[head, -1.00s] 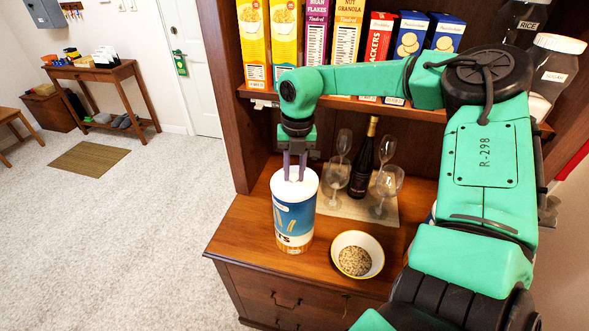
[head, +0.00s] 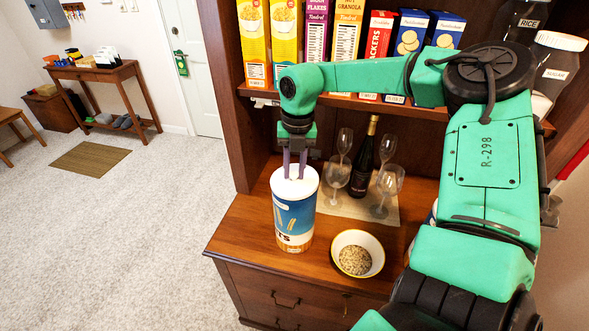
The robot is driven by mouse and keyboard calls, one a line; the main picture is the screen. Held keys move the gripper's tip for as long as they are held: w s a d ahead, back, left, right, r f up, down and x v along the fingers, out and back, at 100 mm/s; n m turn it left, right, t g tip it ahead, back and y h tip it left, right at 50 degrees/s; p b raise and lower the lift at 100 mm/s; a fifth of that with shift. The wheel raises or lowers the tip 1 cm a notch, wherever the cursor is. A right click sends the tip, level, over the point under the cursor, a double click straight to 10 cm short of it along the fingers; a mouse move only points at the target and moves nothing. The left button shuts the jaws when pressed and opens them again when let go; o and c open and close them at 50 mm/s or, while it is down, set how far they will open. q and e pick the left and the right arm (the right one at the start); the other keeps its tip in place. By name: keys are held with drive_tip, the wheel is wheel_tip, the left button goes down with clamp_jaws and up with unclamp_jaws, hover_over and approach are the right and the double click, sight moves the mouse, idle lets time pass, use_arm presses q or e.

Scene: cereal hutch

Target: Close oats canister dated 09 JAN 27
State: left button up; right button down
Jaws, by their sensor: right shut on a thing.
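The oats canister (head: 294,218) stands upright on the hutch counter, blue and white with part of its lettering showing. A white lid (head: 280,184) sits at its top; I cannot tell whether it is fully seated. My right gripper (head: 294,176) points straight down from above and is shut on the small knob in the middle of the lid. The date on the canister does not show. My left gripper is not in view.
A bowl of oats (head: 357,254) stands right of the canister. Behind are a dark bottle (head: 362,165) and several glasses on a mat (head: 345,207). Cereal boxes (head: 287,45) line the shelf above. The counter's front left (head: 232,236) is clear.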

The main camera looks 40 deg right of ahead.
drive_tip(key=shift+s+f+b, duration=0.1)
drive_tip(key=shift+f+b, duration=0.5)
drive_tip(key=shift+b, duration=0.85)
idle(1.3)
drive_tip(key=shift+c, duration=1.3)
unclamp_jaws()
drive_tip(key=shift+r, duration=0.1)
drive_tip(key=shift+r+p, duration=1.85)
drive_tip(key=shift+r, duration=1.15)
clamp_jaws()
